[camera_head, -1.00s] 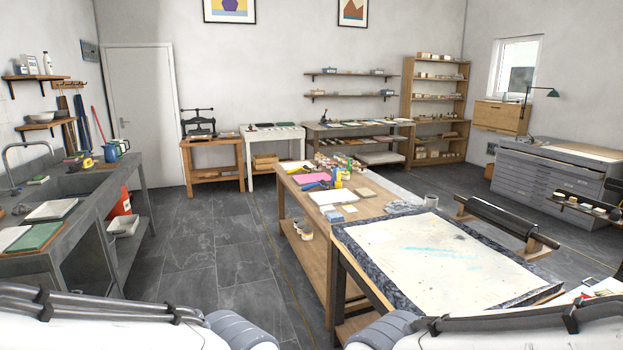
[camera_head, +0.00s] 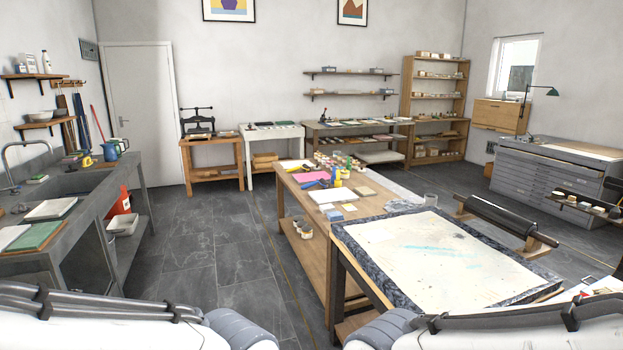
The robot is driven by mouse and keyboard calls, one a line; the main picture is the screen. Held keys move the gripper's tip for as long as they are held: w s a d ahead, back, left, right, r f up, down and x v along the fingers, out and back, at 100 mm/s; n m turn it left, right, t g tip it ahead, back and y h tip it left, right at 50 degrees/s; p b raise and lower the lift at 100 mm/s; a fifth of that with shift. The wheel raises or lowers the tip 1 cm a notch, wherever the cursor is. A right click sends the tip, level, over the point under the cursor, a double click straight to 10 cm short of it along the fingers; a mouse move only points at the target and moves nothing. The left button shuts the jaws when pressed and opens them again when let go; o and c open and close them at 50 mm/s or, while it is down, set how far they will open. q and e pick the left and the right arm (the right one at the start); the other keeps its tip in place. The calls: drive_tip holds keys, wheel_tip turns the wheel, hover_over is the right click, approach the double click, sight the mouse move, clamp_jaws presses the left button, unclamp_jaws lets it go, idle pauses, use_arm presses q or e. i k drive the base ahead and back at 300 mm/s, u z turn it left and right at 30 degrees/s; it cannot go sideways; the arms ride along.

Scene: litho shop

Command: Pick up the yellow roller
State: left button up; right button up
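I cannot make out a yellow roller for certain. A small yellow thing (camera_head: 338,179) stands on the wooden worktable (camera_head: 290,183), near a pink sheet (camera_head: 313,179) and several jars; it is too small to tell what it is. Another yellow thing (camera_head: 87,161) sits on the sink counter at the left, next to a blue jug (camera_head: 111,152). Parts of my two arms show along the bottom edge, but neither gripper is in view.
The stone slab table (camera_head: 400,245) stands in front of me on the right, joined to the worktable. A large black roller (camera_head: 505,213) lies on a wooden stand beyond it. The sink counter (camera_head: 140,172) runs along the left. Tiled floor (camera_head: 215,250) between is clear.

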sight(297, 169)
drive_tip(key=u, duration=0.6)
drive_tip(key=i, duration=7.5)
drive_tip(key=z, duration=2.75)
